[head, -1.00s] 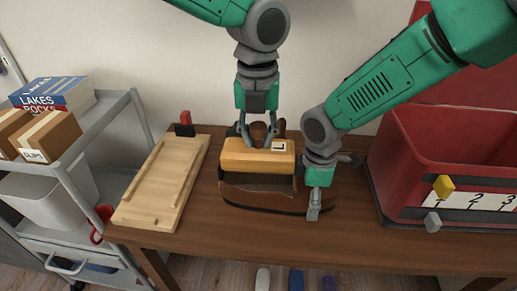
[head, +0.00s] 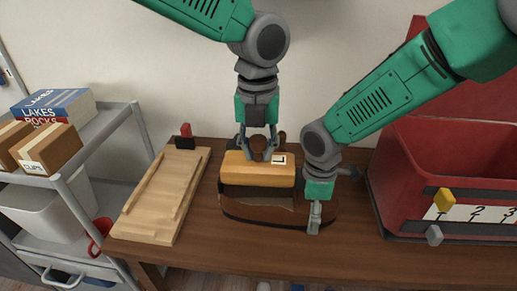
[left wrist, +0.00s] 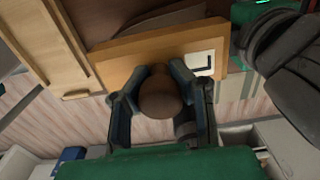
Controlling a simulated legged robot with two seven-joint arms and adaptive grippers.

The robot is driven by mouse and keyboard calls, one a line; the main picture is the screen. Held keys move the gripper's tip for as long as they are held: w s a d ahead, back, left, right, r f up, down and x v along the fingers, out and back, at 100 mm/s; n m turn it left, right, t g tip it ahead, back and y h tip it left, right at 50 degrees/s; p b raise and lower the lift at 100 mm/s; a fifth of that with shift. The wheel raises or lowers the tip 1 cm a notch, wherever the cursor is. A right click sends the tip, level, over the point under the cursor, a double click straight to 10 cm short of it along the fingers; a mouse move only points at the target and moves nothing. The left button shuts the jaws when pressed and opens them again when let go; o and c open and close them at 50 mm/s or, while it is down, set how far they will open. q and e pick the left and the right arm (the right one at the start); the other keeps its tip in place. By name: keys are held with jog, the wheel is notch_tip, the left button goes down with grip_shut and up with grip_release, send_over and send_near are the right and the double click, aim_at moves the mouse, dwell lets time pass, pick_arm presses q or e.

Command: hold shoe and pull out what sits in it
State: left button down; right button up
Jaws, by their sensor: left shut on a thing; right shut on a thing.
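A brown shoe (head: 280,214) with a dark band along its lower edge lies on the wooden table. A tan-orange block (head: 258,174) sits at its opening, with a dark strip below it; the block also shows in the left wrist view (left wrist: 125,50). It carries a small white label with a black mark. My left gripper (head: 260,156) points down at the block's back edge. In the left wrist view its fingers are shut on the block's round brown knob (left wrist: 160,97). My right gripper (head: 314,220) is shut on the shoe's right side; its exact contact is partly hidden.
A light wooden board (head: 160,198) lies left of the shoe. A red bin (head: 420,180) with a numbered strip stands at the right. A grey shelf cart (head: 105,130) with boxes and books stands at the far left. The table front (head: 350,255) is bare.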

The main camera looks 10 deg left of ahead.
dwell(0.4)
dwell(0.3)
jog(key=o, duration=1.6)
jog(key=shift+r, duration=0.1)
